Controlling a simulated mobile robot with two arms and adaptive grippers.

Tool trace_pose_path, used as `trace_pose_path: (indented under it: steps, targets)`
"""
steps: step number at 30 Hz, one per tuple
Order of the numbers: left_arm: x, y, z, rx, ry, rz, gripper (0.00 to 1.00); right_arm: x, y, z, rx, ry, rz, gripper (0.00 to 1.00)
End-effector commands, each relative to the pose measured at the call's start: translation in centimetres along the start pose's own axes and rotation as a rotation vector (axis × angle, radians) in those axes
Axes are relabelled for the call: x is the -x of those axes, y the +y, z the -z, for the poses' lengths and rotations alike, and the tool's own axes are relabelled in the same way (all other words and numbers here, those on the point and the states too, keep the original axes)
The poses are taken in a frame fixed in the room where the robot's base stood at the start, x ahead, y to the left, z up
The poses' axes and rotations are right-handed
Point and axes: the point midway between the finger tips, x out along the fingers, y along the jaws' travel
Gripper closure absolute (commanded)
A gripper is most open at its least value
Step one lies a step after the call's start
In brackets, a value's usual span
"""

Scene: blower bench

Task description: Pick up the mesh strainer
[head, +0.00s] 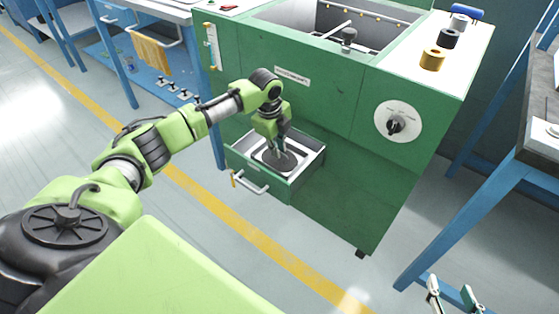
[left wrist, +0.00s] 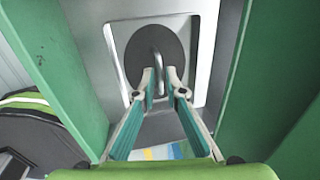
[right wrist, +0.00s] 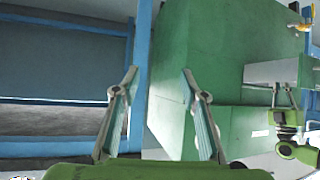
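The mesh strainer, a dark round disc (head: 285,163) with a metal loop handle, lies in the open green drawer (head: 308,166). In the left wrist view the disc (left wrist: 136,48) sits in a light rectangular recess, with its handle standing up. My left gripper (head: 277,151) reaches down into the drawer. In the left wrist view its fingertips (left wrist: 160,72) are close together, one on each side of the handle; whether they press on it is unclear. My right gripper (right wrist: 159,73) is open and empty, away from the drawer; it shows at the head view's lower right (head: 455,290).
The green cabinet (head: 330,115) has a sink-like basin on top and a dial (head: 397,123) on its front. Spools, one of them yellow (head: 433,59), stand on its top. A blue-legged bench (head: 470,165) is at the right. The floor in front is clear.

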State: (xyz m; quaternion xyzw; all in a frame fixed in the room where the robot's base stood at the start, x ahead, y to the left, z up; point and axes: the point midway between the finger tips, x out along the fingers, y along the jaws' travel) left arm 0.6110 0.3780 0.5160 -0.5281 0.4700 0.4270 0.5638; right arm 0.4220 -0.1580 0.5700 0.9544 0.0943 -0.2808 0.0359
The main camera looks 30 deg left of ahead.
Motion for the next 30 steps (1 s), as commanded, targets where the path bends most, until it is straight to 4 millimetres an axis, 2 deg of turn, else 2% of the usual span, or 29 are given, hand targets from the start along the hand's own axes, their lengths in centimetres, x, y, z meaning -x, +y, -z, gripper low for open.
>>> trace_pose_path:
  steps: [6,9,18,19,20,30]
  targets:
    - [-1.9,0.0,0.0,0.001,0.0,0.0,0.89,-0.4,-0.5,3.9,0.001,0.175,0.011,0.6]
    - [-2.3,0.0,0.0,0.001,0.0,0.0,0.89,-0.3,-0.7,4.9,0.001,0.216,0.013,0.6]
    - [-2.3,0.0,0.0,0.001,0.0,0.001,0.89,-0.2,-0.7,5.3,0.001,0.233,0.014,0.6]
    - [-2.3,0.0,0.0,0.001,0.0,0.001,0.96,-0.2,-0.7,5.3,0.001,0.233,0.014,0.6]
    - [-2.3,0.0,0.0,0.001,0.0,0.001,1.0,-0.2,-0.7,5.3,0.001,0.233,0.014,0.6]
    - [-2.3,0.0,0.0,0.001,0.0,0.002,1.0,-0.2,-0.7,5.3,0.001,0.232,0.014,0.6]
